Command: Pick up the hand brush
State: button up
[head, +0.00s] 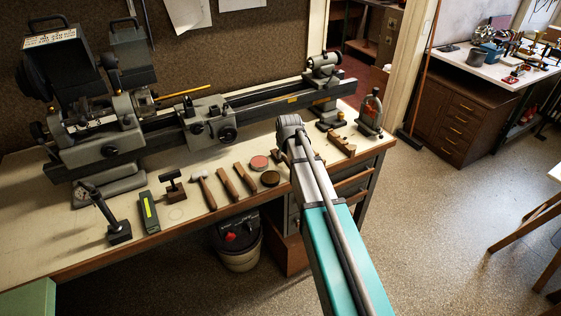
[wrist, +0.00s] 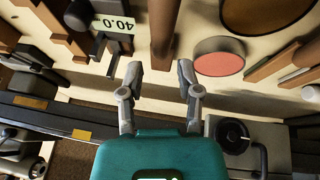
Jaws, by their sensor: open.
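In the wrist view a long, smooth brown wooden bar (wrist: 163,28) runs down from the top edge to between my fingertips. It may be the hand brush's handle; no bristles show, so I cannot tell for sure. My gripper (wrist: 160,69) is open, one finger on each side of the bar's near end, with nothing visibly held. I cannot tell whether the fingers touch it. Two other brown wooden pieces (head: 228,188) (head: 245,178) lie on the bench left of the tins.
A pink-topped tin (wrist: 219,64) and a brown tin (wrist: 262,12) lie close to the bar. A gauge reading 40.0 (wrist: 113,23) lies on its other side. The lathe (head: 205,122) fills the bench's back. A hammer (head: 204,187) and wooden blocks (head: 340,144) stand nearby.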

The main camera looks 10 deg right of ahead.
aim_at(283, 156)
jog(key=shift+b+x, duration=1.95)
jog(key=shift+x, duration=0.35)
grip_shut()
